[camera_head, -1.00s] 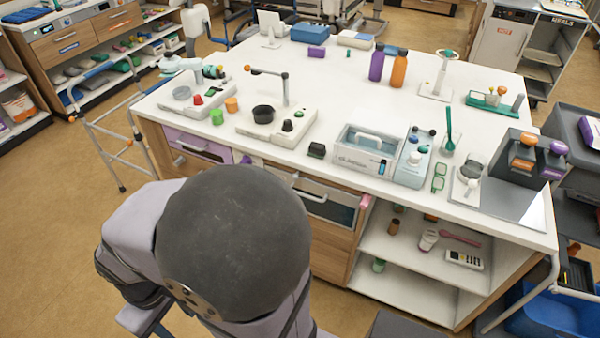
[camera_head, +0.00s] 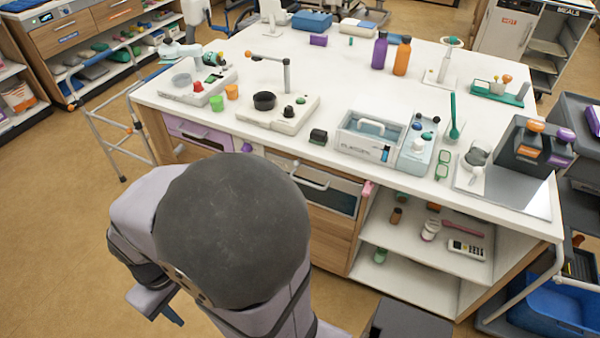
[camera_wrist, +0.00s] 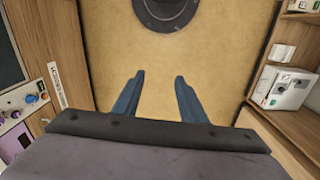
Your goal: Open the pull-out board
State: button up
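The worktop unit (camera_head: 330,60) has a purple-faced front (camera_head: 190,131) at the left and a dark grey-faced front (camera_head: 335,193) with a pale bar handle (camera_head: 300,178) nearer its middle. A small purple tab (camera_head: 246,147) and a pink tab (camera_head: 367,188) stick out below the worktop edge. I cannot tell which of these belongs to the pull-out board; none is visibly drawn out. In the wrist view my gripper (camera_wrist: 159,76) has its two blue fingers apart, with only floor between them.
The worktop carries a grey bin-like box (camera_head: 370,140), purple and orange bottles (camera_head: 380,51) and small devices. Open shelves (camera_head: 420,240) lie at lower right. A walker frame (camera_head: 105,135) stands left of the unit. Floor at the left (camera_head: 60,220) is clear.

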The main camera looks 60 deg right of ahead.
jog(key=s+d+f+m+g+y+b, duration=0.1)
jog(key=s+d+f+m+b, duration=0.15)
jog(key=f+b, duration=0.45)
jog(key=s+d+f+m+b, duration=0.2)
jog(key=d+f+b, duration=0.2)
jog(key=f, duration=0.5)
jog(key=s+d+f+m+g+y+b, duration=0.1)
jog(key=s+d+f+m+b, duration=0.2)
jog(key=f+b, duration=0.45)
jog(key=w+d+f+m+t+h+b, duration=0.2)
jog(key=w+d+f+m+t+b, duration=0.15)
jog(key=d+f, duration=0.65)
jog(key=w+d+r+m+t+h, duration=0.1)
jog(key=w+d+r+m+h, duration=0.2)
jog(key=d, duration=0.4)
jog(key=w+d+r+t+h, duration=0.1)
jog(key=w+d+h, duration=0.25)
jog(key=d, duration=0.45)
jog(key=s+d+r+m+h, duration=0.1)
jog(key=d+r+m+h, duration=0.1)
jog(key=d+r+h, duration=0.6)
jog(key=s+d+r+m+h, duration=0.1)
jog(key=d+r+h, duration=0.15)
jog(key=r, duration=0.95)
jog(key=x, duration=0.7)
jog(key=shift+h, duration=0.3)
jog(key=shift+s+d, duration=0.1)
jog(key=shift+c, duration=0.5)
